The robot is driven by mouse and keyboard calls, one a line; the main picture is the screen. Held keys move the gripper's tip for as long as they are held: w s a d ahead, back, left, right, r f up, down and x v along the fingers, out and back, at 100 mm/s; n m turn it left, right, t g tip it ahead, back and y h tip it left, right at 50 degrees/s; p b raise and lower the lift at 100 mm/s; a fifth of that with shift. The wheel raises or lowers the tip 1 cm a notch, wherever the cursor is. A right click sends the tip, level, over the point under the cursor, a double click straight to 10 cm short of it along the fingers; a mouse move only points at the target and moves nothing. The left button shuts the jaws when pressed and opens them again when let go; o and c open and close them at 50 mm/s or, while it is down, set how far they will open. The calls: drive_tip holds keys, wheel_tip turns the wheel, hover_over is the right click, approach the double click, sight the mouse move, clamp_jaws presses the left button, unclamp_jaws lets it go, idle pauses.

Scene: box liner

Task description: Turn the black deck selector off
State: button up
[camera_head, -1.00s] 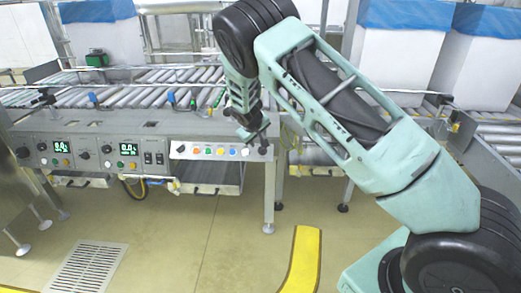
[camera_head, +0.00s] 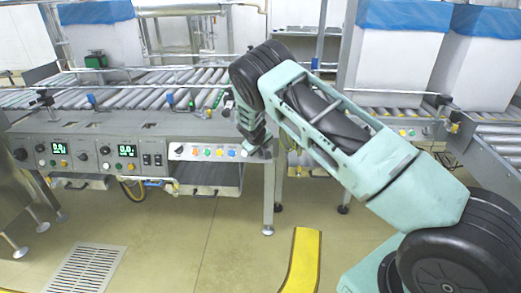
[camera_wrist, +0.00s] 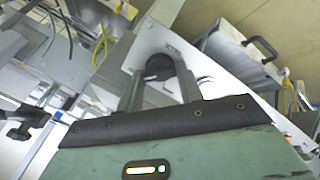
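A black round selector knob (camera_wrist: 158,66) stands on a white panel face in the wrist view, with small lettering beside it that I cannot read. My gripper (camera_wrist: 160,72) is open, with one grey finger on each side of this knob; I cannot tell whether they touch it. In the head view my gripper (camera_head: 258,152) is at the right end of the white control panel (camera_head: 200,157) and hides that part, so the knob there cannot be made out. Another black knob (camera_head: 179,149) is at the panel's left end.
Several coloured buttons (camera_head: 207,152) line the white panel between its ends. Grey panels with green displays (camera_head: 126,151) are to the left. A roller conveyor (camera_head: 150,88) lies behind. A drawer-like tray with a black handle (camera_wrist: 262,47) is near the gripper.

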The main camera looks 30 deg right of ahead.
drive_tip(key=c, duration=0.4)
drive_tip(key=shift+n, duration=0.3)
drive_tip(key=n, duration=0.3)
drive_tip(key=shift+a+n+h, duration=0.15)
drive_tip(key=shift+n+h, duration=0.25)
drive_tip(key=shift+s+a+f+n+t, duration=0.1)
drive_tip(key=shift+n+t, duration=0.3)
drive_tip(key=shift+n, duration=1.7)
drive_tip(key=o, duration=0.7)
